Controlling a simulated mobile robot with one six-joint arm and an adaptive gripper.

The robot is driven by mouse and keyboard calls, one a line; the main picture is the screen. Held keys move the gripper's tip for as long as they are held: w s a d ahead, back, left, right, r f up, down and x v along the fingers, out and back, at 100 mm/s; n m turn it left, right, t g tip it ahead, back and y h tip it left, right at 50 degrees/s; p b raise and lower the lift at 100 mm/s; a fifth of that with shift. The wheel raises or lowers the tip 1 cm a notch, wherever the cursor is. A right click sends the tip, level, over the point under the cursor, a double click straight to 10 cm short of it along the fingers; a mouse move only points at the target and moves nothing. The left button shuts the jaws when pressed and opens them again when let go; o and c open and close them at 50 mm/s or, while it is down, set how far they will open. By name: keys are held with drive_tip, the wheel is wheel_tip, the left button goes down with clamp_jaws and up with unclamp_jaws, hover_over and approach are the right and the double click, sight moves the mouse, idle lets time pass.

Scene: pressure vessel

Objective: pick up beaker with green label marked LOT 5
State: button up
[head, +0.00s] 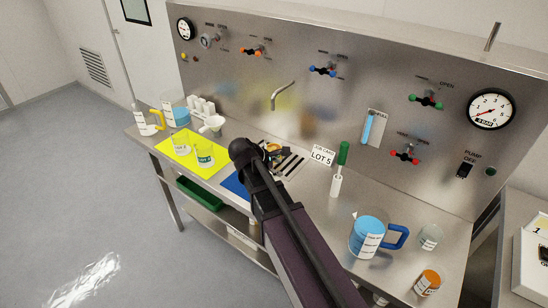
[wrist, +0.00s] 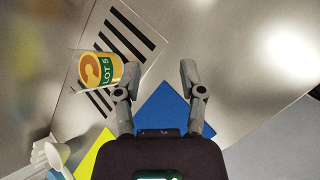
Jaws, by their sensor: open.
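In the wrist view a clear beaker with a green label marked LOT 5 (wrist: 104,70) and a yellow-orange patch is at upper left, just outside the left finger. Whether the left finger touches the beaker I cannot tell.
Two beakers with green labels (head: 205,155) stand on a yellow mat (head: 178,157). A LOT 5 card (head: 322,156), a green-capped bottle (head: 339,170) and a blue-filled jug (head: 366,237) are to the right. The steel panel with valves (head: 340,100) rises behind.

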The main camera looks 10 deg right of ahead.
sight(274, 150)
drive_tip(key=w+a+r+n+t+h+b, duration=0.2)
drive_tip(key=w+a+r+n+t+h, duration=0.1)
drive_tip(key=w+a+n, duration=0.3)
drive_tip(key=w+n, duration=0.2)
drive_tip(key=n, duration=0.1)
drive_tip(key=shift+a+t+b, duration=0.3)
drive_tip(key=shift+a+t, duration=0.1)
drive_tip(key=shift+f, duration=0.1)
drive_tip(key=b+x, duration=0.3)
drive_tip(key=x, duration=0.5)
drive_tip(key=shift+d, duration=0.15)
drive_tip(key=shift+b+x, duration=1.2)
drive_tip(key=shift+x, duration=1.55)
